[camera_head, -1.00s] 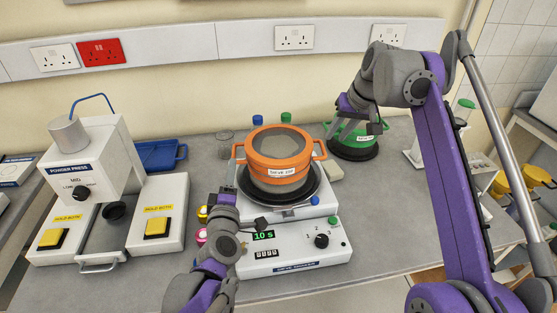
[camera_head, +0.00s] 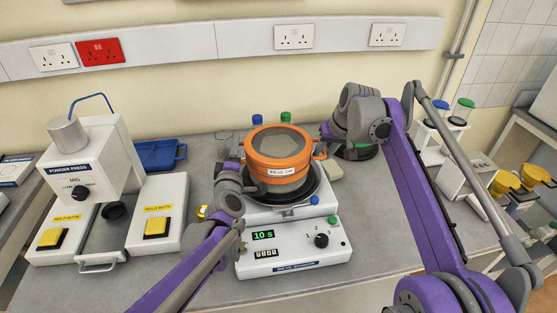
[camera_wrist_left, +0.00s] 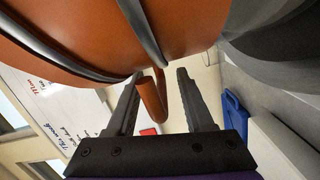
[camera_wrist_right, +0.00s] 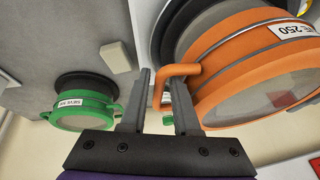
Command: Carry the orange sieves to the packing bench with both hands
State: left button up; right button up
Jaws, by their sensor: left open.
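The orange sieves (camera_head: 280,163) stand stacked on the sieve shaker (camera_head: 295,255), with a handle on each side. My left gripper (camera_head: 236,168) is at their left side. In the left wrist view its open fingers (camera_wrist_left: 157,105) stand on either side of an orange handle (camera_wrist_left: 152,98), apart from it. My right gripper (camera_head: 326,136) is at the right handle. In the right wrist view its fingers (camera_wrist_right: 161,95) straddle the orange handle (camera_wrist_right: 158,92) closely; whether they press on it is unclear. The packing bench cannot be made out.
A green sieve (camera_wrist_right: 85,107) stands right of the shaker, partly behind my right arm in the head view. The powder press (camera_head: 90,170) and a blue tray (camera_head: 160,155) are at left. Bottles stand behind the sieves. Yellow scoops (camera_head: 520,180) lie at far right.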

jog(key=shift+c, duration=0.2)
pick_arm(q)
jog(key=c, duration=0.5)
pick_arm(e)
grip_shut()
pick_arm(q)
grip_shut()
dwell(0.3)
